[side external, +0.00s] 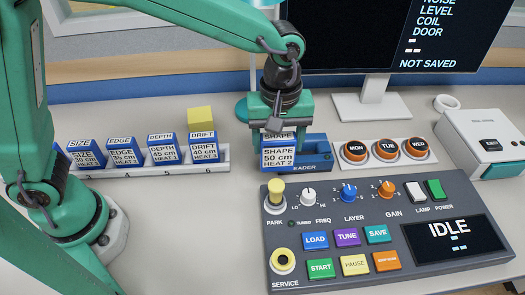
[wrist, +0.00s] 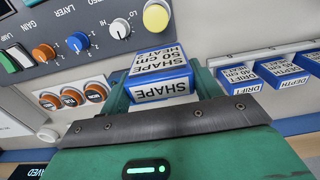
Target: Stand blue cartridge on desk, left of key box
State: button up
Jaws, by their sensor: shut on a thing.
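The blue SHAPE cartridge (side external: 291,158), with a white "50 cm HEAT 2" label, is upright at the blue reader (side external: 317,150). My gripper (side external: 281,133) is shut on it from above. The wrist view shows the cartridge (wrist: 160,75) between the fingers. I cannot tell whether it sits in the reader or is just clear of it. A white box (side external: 462,128) with a small dark window stands at the far right; it may be the key box, but its label is too small to read.
A grey control panel (side external: 430,205) fills the front right. Orange MON, TUE and WED buttons (side external: 387,149) lie between the reader and the white box. A monitor stand (side external: 375,100) is behind.

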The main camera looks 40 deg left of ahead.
jog(key=s+a+f, duration=0.3)
jog(key=s+a, duration=0.4)
jog(key=shift+s, duration=0.15)
jog(key=shift+f, duration=0.15)
jog(key=shift+f, duration=3.2)
jog(key=shift+f, duration=0.55)
jog(key=o, duration=1.1)
notch_tip(320, 180, up, 8)
